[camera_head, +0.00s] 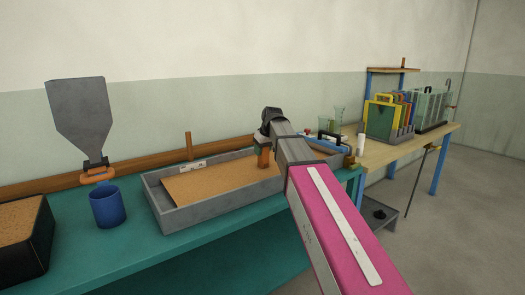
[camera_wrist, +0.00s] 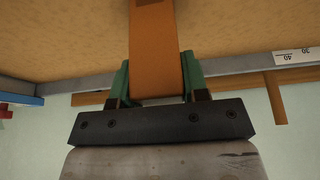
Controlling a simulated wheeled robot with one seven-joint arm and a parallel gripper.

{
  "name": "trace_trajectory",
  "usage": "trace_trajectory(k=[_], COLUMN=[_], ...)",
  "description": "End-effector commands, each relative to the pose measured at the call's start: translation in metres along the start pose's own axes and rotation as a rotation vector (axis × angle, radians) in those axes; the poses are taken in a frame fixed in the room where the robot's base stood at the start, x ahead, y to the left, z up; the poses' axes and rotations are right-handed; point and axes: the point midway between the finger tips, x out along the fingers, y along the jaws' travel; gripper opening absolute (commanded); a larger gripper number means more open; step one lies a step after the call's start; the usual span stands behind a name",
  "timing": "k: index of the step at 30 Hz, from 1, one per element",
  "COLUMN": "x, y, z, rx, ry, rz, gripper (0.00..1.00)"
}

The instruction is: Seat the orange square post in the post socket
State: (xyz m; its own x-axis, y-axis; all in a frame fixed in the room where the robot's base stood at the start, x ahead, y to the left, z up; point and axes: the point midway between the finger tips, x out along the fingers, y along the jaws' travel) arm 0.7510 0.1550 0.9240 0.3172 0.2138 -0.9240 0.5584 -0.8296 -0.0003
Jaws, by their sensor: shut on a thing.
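My gripper (camera_wrist: 156,82) has green fingers closed on both sides of the orange square post (camera_wrist: 155,45) in the wrist view. The post runs out of the top of that view against the sand. In the head view my gripper (camera_head: 264,138) is over the grey tray, and the post (camera_head: 263,159) hangs below it, roughly upright. My arm hides part of the tray behind it. I cannot tell whether the post's lower end touches the sand. I cannot make out the post socket in either view.
The grey sand tray (camera_head: 205,213) stands on a teal bench (camera_head: 130,250). A blue cup (camera_head: 107,207) and a grey hopper (camera_head: 78,115) are to its left. A thin brown peg (camera_head: 189,146) stands behind it. Glassware (camera_head: 339,117) and a wooden table (camera_head: 425,147) are to the right.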

Motion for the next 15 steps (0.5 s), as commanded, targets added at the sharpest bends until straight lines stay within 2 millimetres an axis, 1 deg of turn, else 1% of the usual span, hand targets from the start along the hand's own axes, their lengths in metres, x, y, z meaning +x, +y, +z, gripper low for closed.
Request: trace_trajectory(k=[7,8,9,10,15], x=[0.0017,0.0021,0.0018,0.0017,0.0016], y=[0.0000,0.0000,0.0000,0.0000,0.0000], z=[0.0006,0.0008,0.0006,0.0006,0.0005], rx=[0.000,0.000,0.000,0.000,0.000], ry=[0.000,0.000,0.000,0.000,0.000], rz=[0.000,0.000,0.000,0.000,0.000], gripper=[0.12,0.45,0.58,0.67,0.67])
